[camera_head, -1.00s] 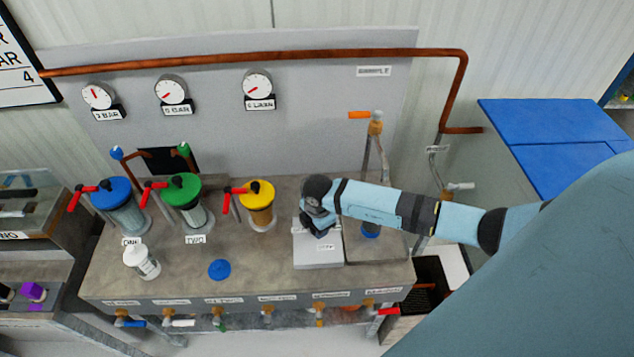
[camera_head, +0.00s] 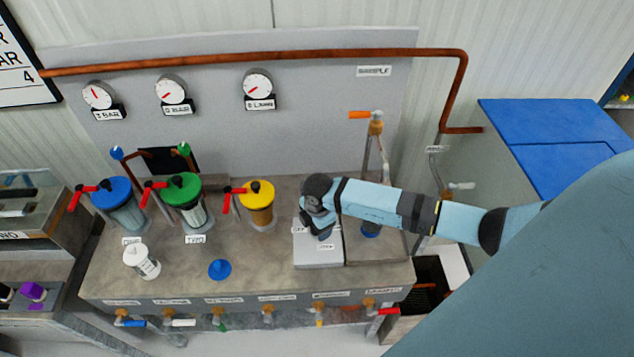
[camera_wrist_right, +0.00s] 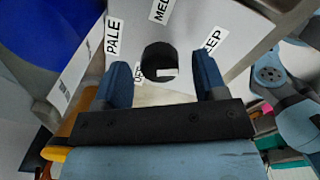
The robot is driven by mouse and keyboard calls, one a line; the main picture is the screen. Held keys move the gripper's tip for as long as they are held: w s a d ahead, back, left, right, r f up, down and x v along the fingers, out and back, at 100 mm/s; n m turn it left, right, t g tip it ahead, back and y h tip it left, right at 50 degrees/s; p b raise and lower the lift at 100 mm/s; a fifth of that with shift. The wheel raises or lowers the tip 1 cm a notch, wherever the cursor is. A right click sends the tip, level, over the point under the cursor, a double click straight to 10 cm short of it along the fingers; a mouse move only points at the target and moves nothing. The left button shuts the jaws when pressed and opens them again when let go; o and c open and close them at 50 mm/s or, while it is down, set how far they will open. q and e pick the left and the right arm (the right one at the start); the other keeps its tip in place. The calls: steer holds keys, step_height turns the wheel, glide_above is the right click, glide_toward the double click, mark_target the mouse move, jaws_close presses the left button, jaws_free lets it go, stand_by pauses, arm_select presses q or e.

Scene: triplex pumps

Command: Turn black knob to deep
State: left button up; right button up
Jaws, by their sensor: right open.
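The black knob (camera_wrist_right: 159,62) sits on a pale panel in the right wrist view, with a white mark on its lower right side. Labels around it read PALE (camera_wrist_right: 114,37), MED (camera_wrist_right: 162,11), OFF and a partly hidden one ending in EEP (camera_wrist_right: 213,41). My right gripper (camera_wrist_right: 165,75) is open, its two blue fingers on either side of the knob with gaps. In the head view my right gripper (camera_head: 321,228) is over the grey box (camera_head: 318,255) and hides the knob. My left gripper is not in view.
Blue (camera_head: 121,210), green (camera_head: 186,198) and yellow (camera_head: 260,208) topped pumps with red handles stand left of the box. A white bottle (camera_head: 141,262) and a blue cone (camera_head: 220,269) are on the bench. Several valves line its front edge.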

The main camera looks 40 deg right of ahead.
step_height(320, 180, up, 13)
steer(key=b, duration=0.1)
steer(key=shift+s+r+b, duration=0.2)
steer(key=shift+s+b, duration=0.05)
steer(key=shift+b, duration=0.15)
